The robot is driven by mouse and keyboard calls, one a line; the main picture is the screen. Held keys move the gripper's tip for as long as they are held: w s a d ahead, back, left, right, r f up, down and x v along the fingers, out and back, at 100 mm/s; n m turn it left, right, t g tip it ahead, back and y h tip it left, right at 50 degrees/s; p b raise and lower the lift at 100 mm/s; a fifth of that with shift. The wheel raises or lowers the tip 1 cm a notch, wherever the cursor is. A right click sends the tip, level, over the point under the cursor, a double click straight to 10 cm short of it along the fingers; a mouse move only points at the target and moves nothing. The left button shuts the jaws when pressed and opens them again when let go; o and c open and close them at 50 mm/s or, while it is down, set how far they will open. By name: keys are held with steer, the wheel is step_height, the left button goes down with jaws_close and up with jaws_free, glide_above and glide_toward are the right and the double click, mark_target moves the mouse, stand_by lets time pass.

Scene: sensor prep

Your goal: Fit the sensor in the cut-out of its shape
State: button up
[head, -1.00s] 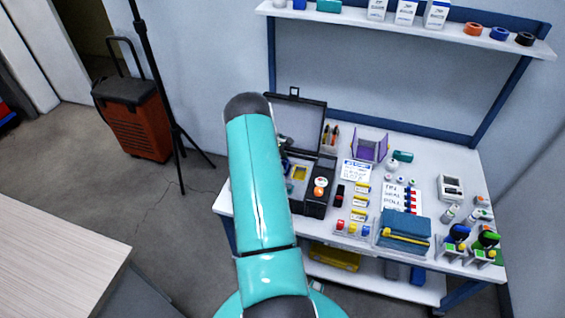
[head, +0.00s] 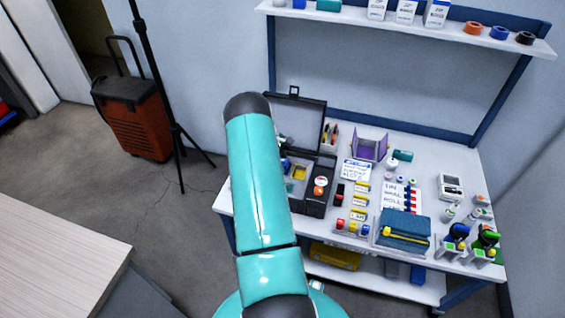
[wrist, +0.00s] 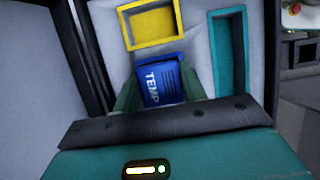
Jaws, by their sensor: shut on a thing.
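In the wrist view, a blue sensor (wrist: 163,84) with white "TEMP" lettering is held between the two green fingers of my gripper (wrist: 160,92). The sensor is slightly tilted in the picture. Just beyond it is a yellow-rimmed rectangular cut-out (wrist: 131,37) in the pale insert (wrist: 197,50). A taller teal-rimmed cut-out (wrist: 213,55) lies to the right. No blue-rimmed cut-out shows; the sensor and gripper hide part of the insert. In the head view, the open case (head: 325,182) stands at the bench's left end, partly behind my arm.
The case's dark lid (head: 297,117) stands raised at the back. The white bench (head: 427,172) holds a purple holder (head: 370,147), a blue box with a yellow strip (head: 405,226) and several small bottles and parts to the right. A shelf (head: 400,27) hangs above.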

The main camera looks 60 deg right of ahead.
steer(key=shift+f, duration=0.15)
stand_by(0.7)
steer(key=o, duration=1.2)
steer(key=shift+r, duration=3.55)
